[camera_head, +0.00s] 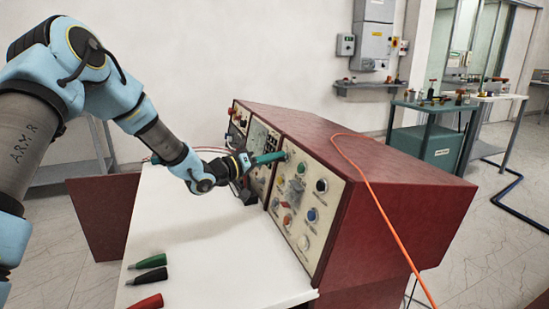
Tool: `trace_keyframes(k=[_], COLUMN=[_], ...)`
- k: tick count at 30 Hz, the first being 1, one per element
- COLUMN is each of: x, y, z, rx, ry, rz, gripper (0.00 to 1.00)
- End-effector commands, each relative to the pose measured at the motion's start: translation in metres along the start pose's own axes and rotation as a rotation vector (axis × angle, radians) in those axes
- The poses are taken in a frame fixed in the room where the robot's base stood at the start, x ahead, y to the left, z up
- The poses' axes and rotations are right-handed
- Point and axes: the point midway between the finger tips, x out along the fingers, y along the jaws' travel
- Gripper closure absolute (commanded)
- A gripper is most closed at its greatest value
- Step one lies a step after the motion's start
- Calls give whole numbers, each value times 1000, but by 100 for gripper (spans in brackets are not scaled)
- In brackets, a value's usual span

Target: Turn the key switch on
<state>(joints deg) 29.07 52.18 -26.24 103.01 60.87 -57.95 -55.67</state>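My gripper (262,159) is at the front of the red console's sloped control panel (292,203), close to its upper middle. A teal, elongated piece (270,157) extends from the gripper to the panel face; I cannot tell whether it is a finger or a held thing. Its tip overlaps the panel's upper edge, and contact cannot be told. The panel carries a black round knob (321,185), a blue knob (312,215), a white knob (303,243) and other small controls. The key switch cannot be singled out; it may be hidden behind the gripper.
Green (150,261), black (147,277) and red (148,302) handles lie on the white desktop (215,262). An orange cable (372,190) runs over the red console (385,205). The desktop's right part is clear. A green workbench (437,145) stands behind at right.

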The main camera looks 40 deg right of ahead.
Motion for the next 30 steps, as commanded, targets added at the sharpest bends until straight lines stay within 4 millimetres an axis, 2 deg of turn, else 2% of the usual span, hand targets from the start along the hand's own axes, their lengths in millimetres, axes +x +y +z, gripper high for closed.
trace_keyframes(k=[3, 20, 30], x=[0, 0, 0], y=[0, -1, -4], z=[0, 0, 2], rx=[0, 8, 148], ry=[0, 0, 1], rz=[0, 2, 50], gripper=[100, 100, 100])
